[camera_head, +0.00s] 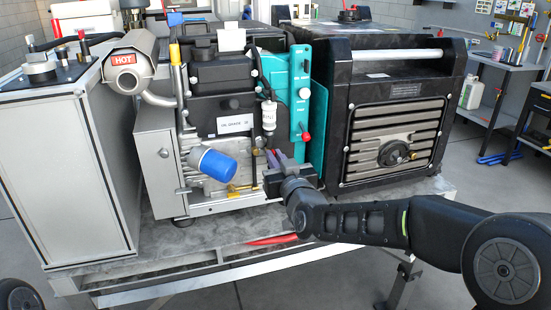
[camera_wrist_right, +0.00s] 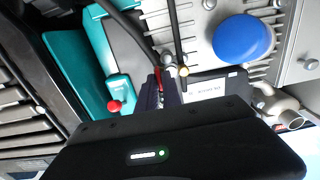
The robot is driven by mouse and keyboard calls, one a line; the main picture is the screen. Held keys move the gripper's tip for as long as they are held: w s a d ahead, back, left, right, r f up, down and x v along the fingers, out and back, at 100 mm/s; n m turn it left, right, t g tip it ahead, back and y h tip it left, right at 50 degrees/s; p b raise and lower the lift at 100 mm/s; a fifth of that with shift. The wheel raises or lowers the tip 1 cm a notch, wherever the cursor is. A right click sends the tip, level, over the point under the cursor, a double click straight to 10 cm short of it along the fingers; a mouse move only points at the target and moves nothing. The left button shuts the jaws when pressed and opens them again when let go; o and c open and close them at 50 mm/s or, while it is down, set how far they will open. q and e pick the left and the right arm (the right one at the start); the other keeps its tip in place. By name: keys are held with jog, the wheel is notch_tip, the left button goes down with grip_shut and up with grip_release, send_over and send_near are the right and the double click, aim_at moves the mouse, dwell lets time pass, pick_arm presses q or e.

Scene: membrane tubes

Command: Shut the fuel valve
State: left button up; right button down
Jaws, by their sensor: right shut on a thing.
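The fuel valve shows as a small red lever (camera_wrist_right: 159,80) in the right wrist view, beside hose ends and a brass fitting (camera_wrist_right: 183,70). In the head view only a thin bit of the red lever (camera_head: 270,153) shows at the engine's lower right. My right gripper (camera_head: 274,168) reaches in from the right, low in front of the engine. Its dark fingers (camera_wrist_right: 160,96) are shut on the red lever, in the right wrist view. The fingers hide much of the lever and the valve body. My left gripper is not in view.
A teal panel (camera_head: 300,75) with a red-knobbed lever (camera_head: 306,137) stands right of the valve. A blue filter (camera_head: 218,166) sticks out to its left. A muffler marked HOT (camera_head: 127,68) is upper left. The black generator housing (camera_head: 388,60) stands right, above my arm.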

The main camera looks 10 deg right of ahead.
dwell(0.3)
jog(key=shift+d+f+m+b, duration=0.15)
jog(key=shift+m+b, duration=3.95)
jog(key=shift+m, duration=0.45)
jog(key=shift+d+f+m+b, duration=0.1)
jog(key=shift+f+m+b, duration=0.05)
jog(key=shift+m+b, duration=4.15)
jog(key=shift+m, duration=0.25)
jog(key=c, duration=1.6)
grip_release()
jog(key=shift+s, duration=0.1)
